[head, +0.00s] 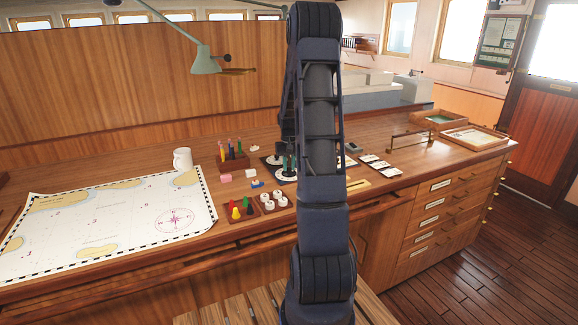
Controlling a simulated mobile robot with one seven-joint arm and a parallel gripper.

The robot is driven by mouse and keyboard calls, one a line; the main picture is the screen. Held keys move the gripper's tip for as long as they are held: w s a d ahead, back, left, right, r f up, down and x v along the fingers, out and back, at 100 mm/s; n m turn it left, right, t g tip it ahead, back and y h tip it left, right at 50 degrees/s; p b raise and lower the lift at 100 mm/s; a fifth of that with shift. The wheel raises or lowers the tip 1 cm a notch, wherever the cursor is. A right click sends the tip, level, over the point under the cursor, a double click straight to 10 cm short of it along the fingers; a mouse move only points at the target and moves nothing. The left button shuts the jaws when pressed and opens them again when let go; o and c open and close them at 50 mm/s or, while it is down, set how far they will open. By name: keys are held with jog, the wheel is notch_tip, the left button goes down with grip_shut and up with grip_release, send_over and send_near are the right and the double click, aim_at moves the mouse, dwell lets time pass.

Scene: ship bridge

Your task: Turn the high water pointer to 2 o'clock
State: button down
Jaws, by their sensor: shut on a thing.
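In the head view, a dark board with white round dials (286,178) lies on the wooden chart desk, mostly behind my arm. One dial is nearer and another sits just behind it to the left. My gripper (289,164) points down over the nearer dial, partly hidden by my own arm. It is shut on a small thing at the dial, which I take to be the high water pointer. The pointer itself, its direction and the dial markings are too small or hidden to read.
A chart (110,222), a white mug (182,159), a pen holder (233,160), a tray of coloured pieces (240,210) and several white round items (274,199) lie left of the arm. Cards (374,163) and trays (474,138) lie right. A lamp (205,62) hangs above.

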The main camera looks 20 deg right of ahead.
aim_at(289, 168)
jog(key=shift+n, duration=0.6)
jog(key=c, duration=1.3)
grip_release()
jog(key=shift+o, duration=0.2)
notch_tip(289, 168, up, 11)
